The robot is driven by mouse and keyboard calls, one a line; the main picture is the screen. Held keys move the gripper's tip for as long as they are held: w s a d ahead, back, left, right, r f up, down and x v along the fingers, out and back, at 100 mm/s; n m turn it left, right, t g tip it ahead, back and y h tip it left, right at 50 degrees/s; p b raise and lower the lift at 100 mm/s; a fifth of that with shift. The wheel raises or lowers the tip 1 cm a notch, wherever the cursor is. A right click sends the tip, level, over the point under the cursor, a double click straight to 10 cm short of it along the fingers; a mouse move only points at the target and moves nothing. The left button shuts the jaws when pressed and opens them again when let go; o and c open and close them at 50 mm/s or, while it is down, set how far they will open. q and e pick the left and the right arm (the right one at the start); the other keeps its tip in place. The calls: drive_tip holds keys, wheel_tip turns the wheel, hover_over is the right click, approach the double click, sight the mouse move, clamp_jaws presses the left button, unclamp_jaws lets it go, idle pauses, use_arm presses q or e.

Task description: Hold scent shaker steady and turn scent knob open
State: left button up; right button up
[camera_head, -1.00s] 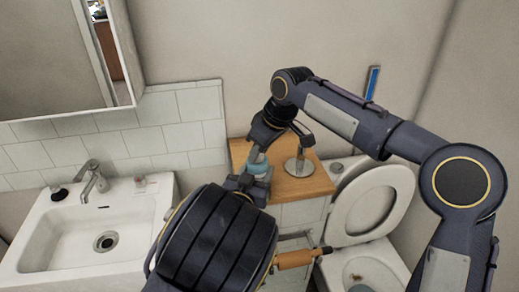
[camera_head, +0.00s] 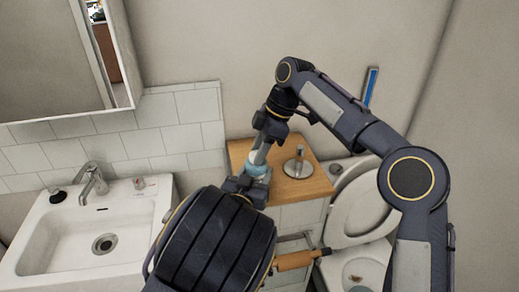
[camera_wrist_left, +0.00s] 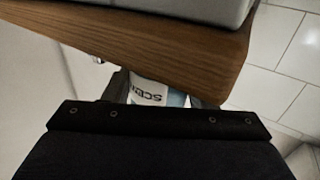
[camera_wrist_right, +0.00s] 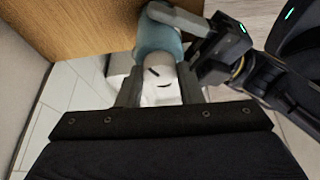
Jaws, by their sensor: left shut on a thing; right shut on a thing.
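The scent shaker (camera_head: 258,168) is a small turquoise and white container in front of the wooden cabinet top. My left gripper (camera_head: 246,186) is shut around its body from below. In the left wrist view the white part of the shaker (camera_wrist_left: 150,93) with dark letters shows between the fingers. My right gripper (camera_head: 260,157) is shut on the white scent knob (camera_wrist_right: 160,85), which carries a dark mark in the right wrist view. The turquoise body (camera_wrist_right: 158,38) lies beyond the knob there, with my left gripper beside it. The fingers hide much of the shaker in the head view.
A wooden cabinet top (camera_head: 310,185) with a metal dispenser (camera_head: 297,163) stands just behind and right of the grippers. An open toilet (camera_head: 355,210) is at the right. A sink (camera_head: 60,245) with a tap (camera_head: 92,182) is at the left. A mirror cabinet hangs above.

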drive_tip(key=shift+d+n, duration=0.1)
drive_tip(key=shift+n, duration=0.2)
idle(0.4)
drive_tip(key=o, duration=1)
drive_tip(key=v, duration=0.7)
drive_tip(key=shift+w+r, duration=0.1)
drive_tip(key=shift+r, duration=0.2)
use_arm(q)
drive_tip(key=o, duration=1.1)
drive_tip(key=shift+o, duration=0.2)
